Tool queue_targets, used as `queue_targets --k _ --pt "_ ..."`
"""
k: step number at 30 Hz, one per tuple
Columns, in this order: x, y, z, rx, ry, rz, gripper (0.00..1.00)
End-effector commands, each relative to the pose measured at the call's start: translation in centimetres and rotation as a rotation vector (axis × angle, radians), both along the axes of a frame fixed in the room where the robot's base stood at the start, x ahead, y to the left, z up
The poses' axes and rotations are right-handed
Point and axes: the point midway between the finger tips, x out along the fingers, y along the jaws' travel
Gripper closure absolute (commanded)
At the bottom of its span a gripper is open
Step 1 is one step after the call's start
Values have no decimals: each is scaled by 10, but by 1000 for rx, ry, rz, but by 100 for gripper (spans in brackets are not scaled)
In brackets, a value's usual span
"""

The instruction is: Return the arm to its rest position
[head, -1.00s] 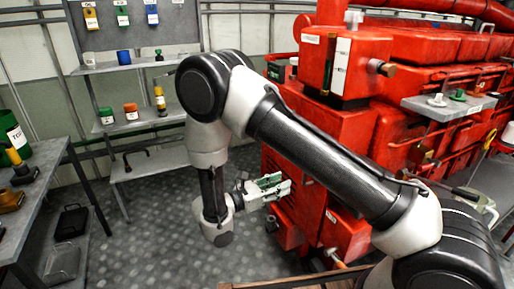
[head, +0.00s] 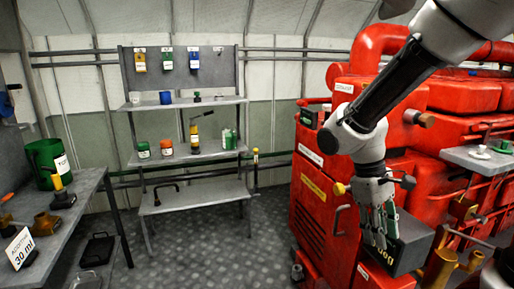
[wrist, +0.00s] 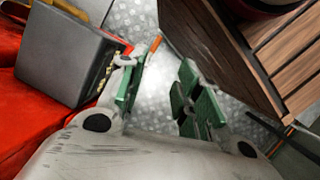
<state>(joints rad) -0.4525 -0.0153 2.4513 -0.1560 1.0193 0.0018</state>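My gripper (head: 380,237) hangs fingers-down at the right of the head view, in front of the red machine (head: 325,205). My arm reaches it from the upper right corner. In the wrist view, my gripper (wrist: 164,68) has its two green-padded fingers apart. Only floor shows between them, so it is open and empty. A dark grey box (head: 411,245) with yellow lettering is beside and partly behind the fingers in the head view. The box also shows left of the fingers in the wrist view (wrist: 68,55). I cannot tell whether they touch.
A shelf rack (head: 190,153) with bottles and jars stands at the back. A grey workbench (head: 75,205) is at the left. Wooden slats (wrist: 285,65) lie right of the fingers in the wrist view.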

Motion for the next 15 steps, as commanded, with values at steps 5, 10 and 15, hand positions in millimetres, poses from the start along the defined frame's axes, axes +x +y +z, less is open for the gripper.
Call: queue_targets --k 5,10,15 --pt "-21 -25 47 183 -234 -227 66" --pt "-44 -52 86 279 -442 -383 66" --pt "-58 -75 116 301 -602 -468 66"
